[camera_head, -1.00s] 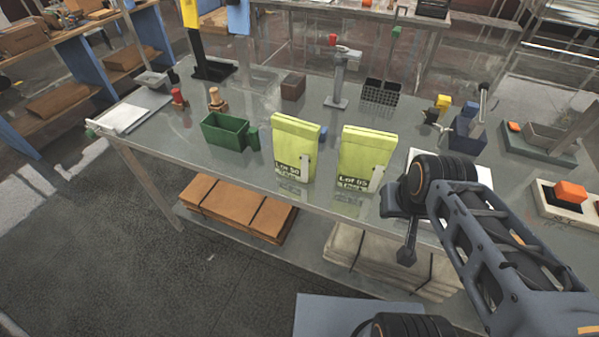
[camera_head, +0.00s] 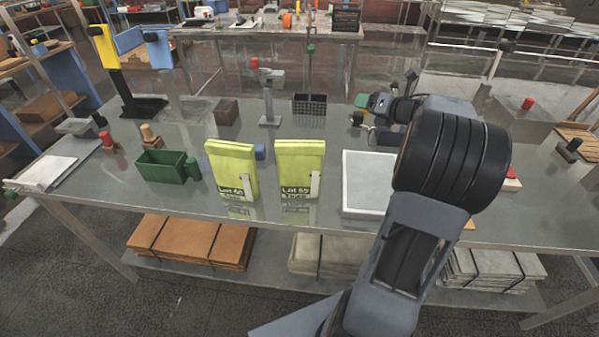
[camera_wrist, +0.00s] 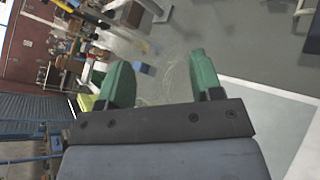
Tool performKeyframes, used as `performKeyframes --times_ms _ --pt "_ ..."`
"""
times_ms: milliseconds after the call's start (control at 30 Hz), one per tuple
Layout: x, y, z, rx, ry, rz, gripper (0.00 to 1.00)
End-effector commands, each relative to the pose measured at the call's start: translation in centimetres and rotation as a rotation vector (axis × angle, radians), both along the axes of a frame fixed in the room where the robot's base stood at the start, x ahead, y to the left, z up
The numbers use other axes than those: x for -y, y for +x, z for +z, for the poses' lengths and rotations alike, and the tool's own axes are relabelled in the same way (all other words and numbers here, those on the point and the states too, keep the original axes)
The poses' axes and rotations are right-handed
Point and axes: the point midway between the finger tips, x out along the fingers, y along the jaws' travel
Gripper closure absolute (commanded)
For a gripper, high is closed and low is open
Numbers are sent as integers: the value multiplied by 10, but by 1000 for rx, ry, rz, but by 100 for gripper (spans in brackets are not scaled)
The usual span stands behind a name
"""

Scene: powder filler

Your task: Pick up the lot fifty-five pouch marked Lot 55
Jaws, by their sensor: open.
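Two yellow-green pouches stand upright side by side near the table's front edge in the head view: a left pouch (camera_head: 232,168) and a right pouch (camera_head: 300,165). Each has a dark "Lot" label low on its front; the digits are too blurred to tell which one is Lot 55. My gripper (camera_head: 361,110) is over the table, right of and behind the pouches, partly hidden by my arm. In the wrist view its green fingers (camera_wrist: 158,66) are apart with nothing between them. A yellow-green patch, likely a pouch (camera_wrist: 86,102), shows left of the left finger.
A white tray (camera_head: 368,153) lies right of the pouches. A wire basket (camera_head: 308,106) and a grey stand (camera_head: 269,105) are farther back.

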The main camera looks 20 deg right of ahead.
Motion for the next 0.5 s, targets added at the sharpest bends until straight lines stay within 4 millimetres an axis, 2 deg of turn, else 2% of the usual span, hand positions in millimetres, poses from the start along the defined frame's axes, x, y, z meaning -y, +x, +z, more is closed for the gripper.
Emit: performKeyframes --times_ms 100,200,333,500 --pt "-25 -22 -7 36 -229 380 40" --pt "-44 -45 -9 92 -355 647 40" --pt "-60 -72 -8 180 -450 900 40" --pt "-73 -90 -5 277 -504 1066 40"
